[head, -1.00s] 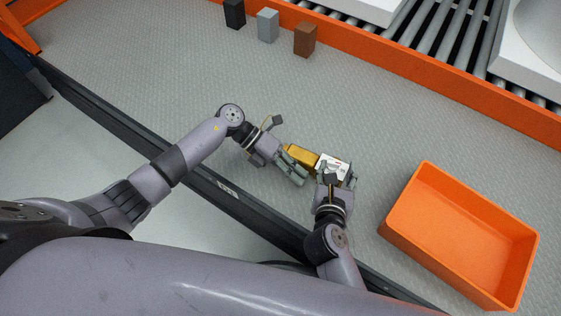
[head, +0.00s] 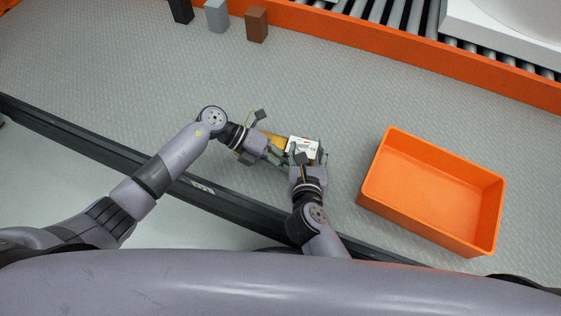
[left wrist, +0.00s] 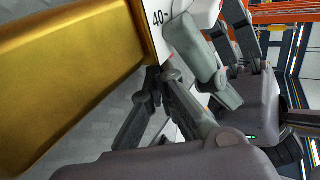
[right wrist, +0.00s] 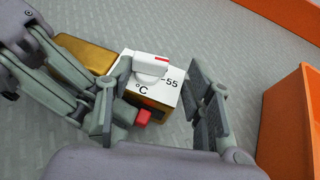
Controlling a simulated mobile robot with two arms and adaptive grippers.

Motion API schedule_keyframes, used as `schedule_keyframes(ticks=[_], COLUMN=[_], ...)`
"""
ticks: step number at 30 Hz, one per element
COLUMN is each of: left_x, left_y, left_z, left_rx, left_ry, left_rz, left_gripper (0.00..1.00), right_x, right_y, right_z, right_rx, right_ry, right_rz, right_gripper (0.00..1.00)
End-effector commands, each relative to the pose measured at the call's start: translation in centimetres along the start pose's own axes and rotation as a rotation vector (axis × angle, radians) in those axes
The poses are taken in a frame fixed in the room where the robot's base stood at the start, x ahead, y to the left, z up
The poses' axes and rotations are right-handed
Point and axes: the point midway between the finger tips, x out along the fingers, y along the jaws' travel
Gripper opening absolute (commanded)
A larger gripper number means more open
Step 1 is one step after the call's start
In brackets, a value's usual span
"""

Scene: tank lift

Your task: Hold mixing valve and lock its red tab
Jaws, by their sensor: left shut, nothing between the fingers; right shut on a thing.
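The mixing valve has a gold body (head: 271,141) and a white dial box (head: 304,147), tilted on or just above the grey floor. In the right wrist view, the dial box (right wrist: 165,93) shows "55", "°C" and a white knob (right wrist: 151,65) with a red mark. The red tab (right wrist: 143,117) sticks out on its near side, beside a dark block. My right gripper (head: 307,160) is shut on the valve, its fingers on either side of the dial box. My left gripper (head: 281,158) is shut and empty beside the gold body, close to the right fingers. Whether it touches the tab is hidden.
An empty orange bin (head: 431,236) stands to the right. Black, grey (head: 216,16) and brown (head: 257,24) blocks stand at the back by an orange rail (head: 330,48). A roller conveyor (head: 400,14) lies beyond it. Textured floor around the valve is clear.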

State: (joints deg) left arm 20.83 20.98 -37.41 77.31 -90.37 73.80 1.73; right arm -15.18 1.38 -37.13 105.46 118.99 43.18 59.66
Motion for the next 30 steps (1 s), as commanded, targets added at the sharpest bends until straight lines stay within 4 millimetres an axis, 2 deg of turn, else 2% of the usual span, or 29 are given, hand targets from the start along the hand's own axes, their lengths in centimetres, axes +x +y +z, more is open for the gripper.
schedule_keyframes(ticks=[1,7,11,16,24,30], left_x=[0.0,-0.2,-1.2,-4.3,-10.3,-12.9], left_y=[0.1,0.2,0.8,2.3,2.1,2.0], left_z=[0.0,0.0,0.0,0.1,0.0,0.0], left_rx=[0.000,0.000,-0.002,0.000,0.002,0.002], left_ry=[0.000,0.000,-0.001,-0.004,-0.003,-0.002], left_rz=[0.000,0.001,0.003,0.005,0.003,0.001], left_gripper=[0.00,0.00,0.00,0.00,0.00,0.00], right_x=[-0.1,-0.1,0.0,0.0,0.0,0.0], right_y=[0.0,-0.1,-0.1,-0.1,-0.1,-0.1], right_z=[-0.9,-0.9,-0.9,-0.9,-0.9,-0.9], right_rx=[0.000,0.000,0.000,0.000,0.000,-0.001], right_ry=[0.018,0.018,0.018,0.018,0.018,0.018], right_rz=[-0.002,-0.002,-0.002,-0.002,-0.002,-0.002], right_gripper=[0.06,0.06,0.06,0.06,0.06,0.06])
